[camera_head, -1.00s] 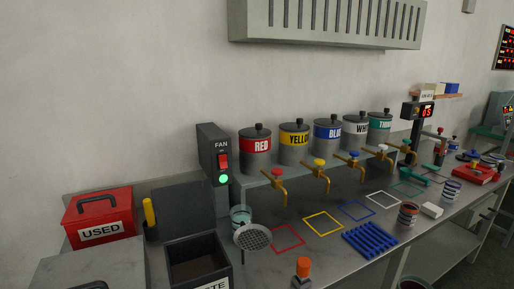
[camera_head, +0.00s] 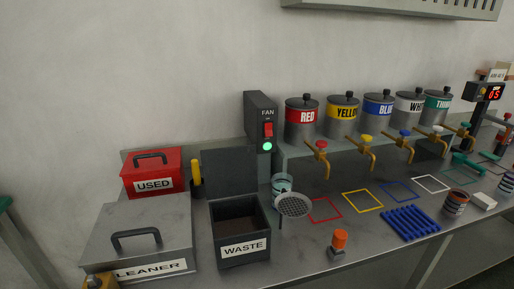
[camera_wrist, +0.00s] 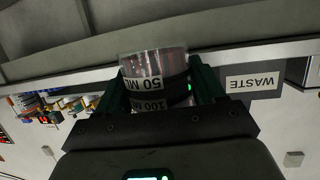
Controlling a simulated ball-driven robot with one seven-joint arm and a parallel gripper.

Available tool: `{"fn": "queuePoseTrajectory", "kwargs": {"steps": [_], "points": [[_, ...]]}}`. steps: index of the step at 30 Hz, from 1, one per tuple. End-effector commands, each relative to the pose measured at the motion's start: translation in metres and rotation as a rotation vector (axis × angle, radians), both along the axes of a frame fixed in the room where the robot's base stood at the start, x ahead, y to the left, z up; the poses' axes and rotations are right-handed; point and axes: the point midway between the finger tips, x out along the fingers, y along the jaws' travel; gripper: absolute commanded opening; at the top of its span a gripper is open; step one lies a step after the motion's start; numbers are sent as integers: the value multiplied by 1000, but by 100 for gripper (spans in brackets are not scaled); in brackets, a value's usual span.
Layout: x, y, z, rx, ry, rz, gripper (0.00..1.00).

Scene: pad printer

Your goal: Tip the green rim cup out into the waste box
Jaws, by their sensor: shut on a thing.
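In the wrist view my gripper (camera_wrist: 160,88) is shut on a clear cup (camera_wrist: 152,66) marked 50 ML and 100 ML, with a finger on either side. This view is upside down, so the cup looks roughly upright. Its rim is not clear, so I cannot tell the rim colour, and I cannot make out what is inside. The waste box (camera_head: 247,234) stands open on the bench in the head view, dark inside, with its lid raised behind. Its WASTE label (camera_wrist: 253,83) shows beside the cup in the wrist view. My gripper is not in the head view.
A grey cleaner box (camera_head: 143,232) and a red used box (camera_head: 152,174) stand left of the waste box. A round strainer (camera_head: 293,205) and a teal container (camera_head: 282,183) sit close on its right. The fan post (camera_head: 262,120) rises behind, its lamp green.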

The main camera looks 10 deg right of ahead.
Motion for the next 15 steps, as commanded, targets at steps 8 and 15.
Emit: {"fn": "queuePoseTrajectory", "kwargs": {"steps": [8, 15], "points": [[0, 60, -48, -5, -7, 91, 35], [-1, 67, -52, -5, -11, 101, 35]]}}
